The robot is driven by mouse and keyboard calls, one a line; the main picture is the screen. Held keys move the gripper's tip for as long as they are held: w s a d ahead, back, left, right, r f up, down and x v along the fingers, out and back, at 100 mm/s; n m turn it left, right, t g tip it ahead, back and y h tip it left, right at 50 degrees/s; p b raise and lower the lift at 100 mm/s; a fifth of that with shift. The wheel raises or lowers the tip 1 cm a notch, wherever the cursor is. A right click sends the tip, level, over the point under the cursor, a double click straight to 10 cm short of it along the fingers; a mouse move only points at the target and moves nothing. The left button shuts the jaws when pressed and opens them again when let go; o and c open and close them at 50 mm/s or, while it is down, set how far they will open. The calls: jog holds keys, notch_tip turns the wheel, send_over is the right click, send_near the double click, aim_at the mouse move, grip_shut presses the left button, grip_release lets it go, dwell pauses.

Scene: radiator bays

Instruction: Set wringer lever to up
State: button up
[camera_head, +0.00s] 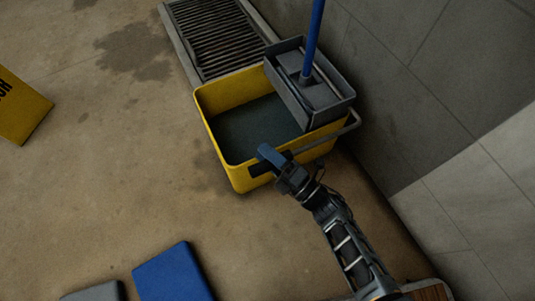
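A yellow mop bucket (221,153) with dark water in it stands in the upper middle of the head view. A grey wringer (337,98) sits on its right end. The wringer lever (326,139) is a thin grey bar that bends at the bucket's right corner and runs low along the near side. Its dark grip (258,170) lies near the bucket's front rim. My gripper (267,158), with blue fingers, is right at this grip and overlaps it in the picture. I cannot tell whether its fingers are closed around the grip.
A blue pole (313,38) stands up from the wringer. A floor grate (213,37) lies behind the bucket, and a grey wall (440,110) is close on the right. A yellow sign (20,108), a blue box (172,275) and a grey object (95,292) are at left. The floor between is free.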

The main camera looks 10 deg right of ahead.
grip_shut()
dwell(0.4)
